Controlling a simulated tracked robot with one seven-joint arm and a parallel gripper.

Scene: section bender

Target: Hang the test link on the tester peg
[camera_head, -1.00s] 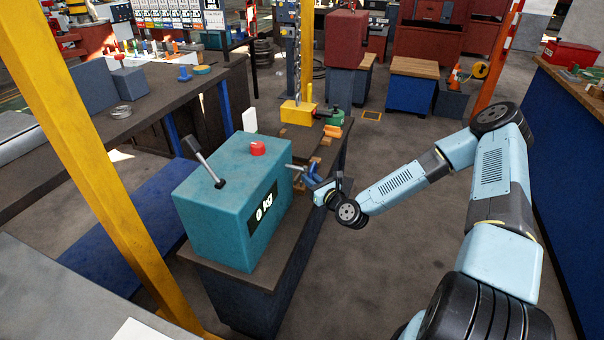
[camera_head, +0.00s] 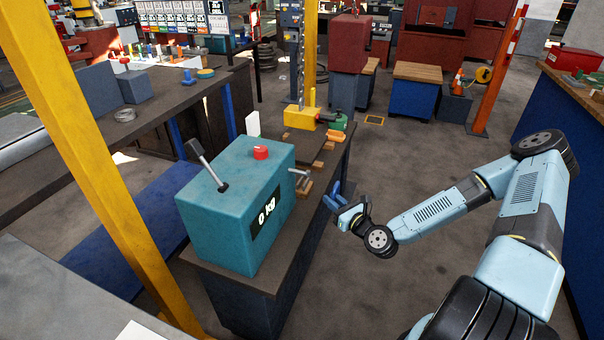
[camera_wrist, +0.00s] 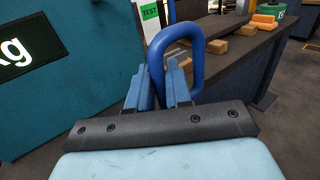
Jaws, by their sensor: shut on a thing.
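The tester (camera_head: 225,215) is a teal box with a "0 kg" display, a red button and a lever, standing on a dark bench. Its grey peg (camera_head: 299,172) sticks out from the right side. My gripper (camera_head: 344,210) is right of the peg and nearer the camera, beyond the bench's right edge. It is shut on the blue test link (camera_head: 333,197), a rounded loop. In the wrist view the loop (camera_wrist: 157,55) rises from between my fingers (camera_wrist: 160,88), apart from the tester face (camera_wrist: 60,80) at left. The peg does not show there.
The bench top (camera_head: 272,258) runs back past the tester, with wooden blocks (camera_head: 305,187) near the peg and a yellow tool (camera_head: 300,117) farther off. A yellow post (camera_head: 100,150) stands at left.

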